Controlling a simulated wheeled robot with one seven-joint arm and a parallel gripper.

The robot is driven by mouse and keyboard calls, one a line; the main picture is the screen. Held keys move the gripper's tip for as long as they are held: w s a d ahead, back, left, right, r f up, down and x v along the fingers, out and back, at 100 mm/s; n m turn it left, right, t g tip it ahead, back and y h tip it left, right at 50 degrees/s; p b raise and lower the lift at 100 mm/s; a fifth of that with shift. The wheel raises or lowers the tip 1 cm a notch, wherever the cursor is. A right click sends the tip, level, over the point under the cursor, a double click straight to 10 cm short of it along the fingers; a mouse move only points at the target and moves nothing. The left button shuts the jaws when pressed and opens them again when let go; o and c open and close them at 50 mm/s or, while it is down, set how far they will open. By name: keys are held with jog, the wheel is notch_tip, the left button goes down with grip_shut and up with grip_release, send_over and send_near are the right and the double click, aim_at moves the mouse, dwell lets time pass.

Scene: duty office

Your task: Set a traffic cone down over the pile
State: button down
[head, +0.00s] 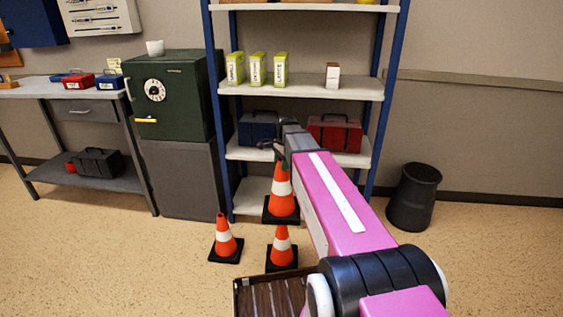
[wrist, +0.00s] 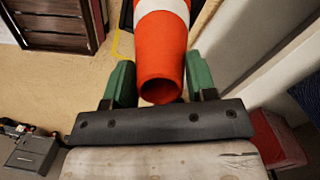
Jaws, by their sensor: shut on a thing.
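My gripper (head: 279,153) is shut on an orange and white traffic cone (head: 283,199) with a dark square base. The held cone hangs upright in front of the shelf's lower part. In the wrist view, its orange top (wrist: 160,62) sits between my two green fingers. A second cone (head: 282,247) stands on the floor, just below the held one in the head view. A third cone (head: 226,240) stands on the floor to its left. I cannot make out a pile in either view; my arm hides part of the floor.
A brown slatted box (head: 243,296) is at the bottom of the head view. The shelf rack (head: 300,88) stands behind the held cone, with a green safe (head: 172,95) to its left. A black bin (head: 414,197) stands right. Floor is open around the bin.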

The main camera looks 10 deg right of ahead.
notch_tip(320, 180, down, 30)
dwell(3.8)
jog(key=shift+f, duration=0.15)
jog(key=shift+c, duration=1.8)
grip_release()
jog(key=r, duration=0.7)
jog(key=d+r, duration=0.1)
jog(key=r, duration=0.2)
jog(key=shift+w+d+r, duration=0.1)
jog(key=shift+w+r, duration=0.05)
jog(key=shift+r, duration=0.2)
jog(key=s+r+n, duration=0.4)
jog(key=s+n, duration=0.3)
jog(key=s, duration=0.3)
jog(key=s+a+r+n+h, duration=0.1)
jog(key=s+r+n, duration=0.2)
jog(key=s+n, duration=0.4)
jog(key=s, duration=0.4)
jog(key=shift+s+r, duration=0.3)
jog(key=shift+r, duration=0.1)
